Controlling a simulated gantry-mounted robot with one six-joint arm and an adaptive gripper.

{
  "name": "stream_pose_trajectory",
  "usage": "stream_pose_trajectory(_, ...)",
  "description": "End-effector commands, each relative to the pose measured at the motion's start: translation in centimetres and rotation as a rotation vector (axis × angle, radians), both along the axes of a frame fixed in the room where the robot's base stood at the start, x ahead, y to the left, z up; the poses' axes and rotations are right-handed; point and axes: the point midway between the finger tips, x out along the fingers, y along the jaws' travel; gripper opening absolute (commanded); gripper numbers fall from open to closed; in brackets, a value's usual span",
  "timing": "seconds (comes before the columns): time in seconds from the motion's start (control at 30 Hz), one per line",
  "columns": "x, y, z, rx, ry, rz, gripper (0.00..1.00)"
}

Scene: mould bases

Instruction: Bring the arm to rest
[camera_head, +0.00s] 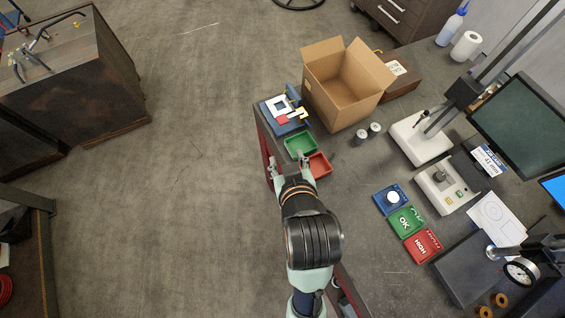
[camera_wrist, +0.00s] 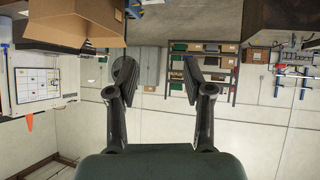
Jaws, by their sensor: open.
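My gripper (camera_head: 286,166) is at the left edge of the workbench in the head view, near the green tray (camera_head: 299,145) and the red tray (camera_head: 319,165). In the wrist view my gripper (camera_wrist: 158,75) shows two fingers spread wide with nothing between them. It points out across the room, with shelving and a wall in the background. My arm reaches up from the bottom of the head view along the bench edge.
An open cardboard box (camera_head: 343,88) stands on the workbench (camera_head: 352,205). Two small metal cylinders (camera_head: 368,133), several measuring devices and labelled OK (camera_head: 405,222) and HIGH (camera_head: 422,246) trays stand to the right. The floor (camera_head: 190,190) left of the bench is clear.

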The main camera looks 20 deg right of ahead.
Motion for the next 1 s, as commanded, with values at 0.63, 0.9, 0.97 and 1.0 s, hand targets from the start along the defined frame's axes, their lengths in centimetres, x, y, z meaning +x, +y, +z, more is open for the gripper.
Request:
stream_pose_trajectory(0.63, -2.0, 8.0, 7.9, 0.096, -0.159, 0.035, 0.51)
stream_pose_trajectory(0.9, -2.0, 7.9, 17.1, 0.093, -0.159, 0.033, 0.51)
stream_pose_trajectory(0.97, -2.0, 7.9, 17.4, 0.091, -0.158, 0.033, 0.51)
stream_pose_trajectory(1.0, -2.0, 7.9, 17.2, 0.091, -0.158, 0.033, 0.51)
